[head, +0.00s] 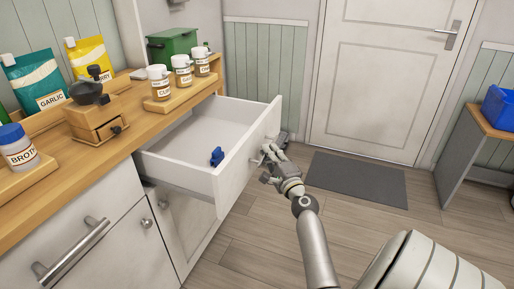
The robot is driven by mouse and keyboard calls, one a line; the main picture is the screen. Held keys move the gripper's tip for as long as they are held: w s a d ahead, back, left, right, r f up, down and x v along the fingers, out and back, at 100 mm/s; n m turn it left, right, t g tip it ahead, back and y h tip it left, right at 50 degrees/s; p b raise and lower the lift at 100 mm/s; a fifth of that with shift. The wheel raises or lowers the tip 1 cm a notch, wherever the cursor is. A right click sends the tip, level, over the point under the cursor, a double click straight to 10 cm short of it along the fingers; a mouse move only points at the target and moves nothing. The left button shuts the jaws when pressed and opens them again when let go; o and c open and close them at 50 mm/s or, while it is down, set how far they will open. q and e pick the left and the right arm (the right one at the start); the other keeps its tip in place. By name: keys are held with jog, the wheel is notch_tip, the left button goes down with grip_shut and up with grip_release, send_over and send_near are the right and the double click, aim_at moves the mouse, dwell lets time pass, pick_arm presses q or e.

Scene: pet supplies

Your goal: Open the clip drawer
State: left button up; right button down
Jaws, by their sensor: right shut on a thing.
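The clip drawer (172,172) is a white drawer under the wooden counter, pulled well out. A blue clip (217,156) lies on its floor towards the front. My right gripper (265,155) is at the outer face of the drawer front, shut on the drawer's handle, which the fingers mostly hide. My left gripper is not in view.
The counter (135,120) holds a wooden grinder (95,115), a row of labelled jars (183,75), a broth jar (18,148), garlic (35,80) and yellow pouches, and a green box (172,42). The floor by the grey mat (355,180) is clear.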

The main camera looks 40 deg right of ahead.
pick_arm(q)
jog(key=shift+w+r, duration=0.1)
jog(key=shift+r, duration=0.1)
pick_arm(e)
jog(key=shift+s+d, duration=0.25)
jog(key=shift+s, duration=0.4)
jog(key=c, duration=1.5)
grip_release()
jog(key=shift+c, duration=0.2)
jog(key=v, duration=1.2)
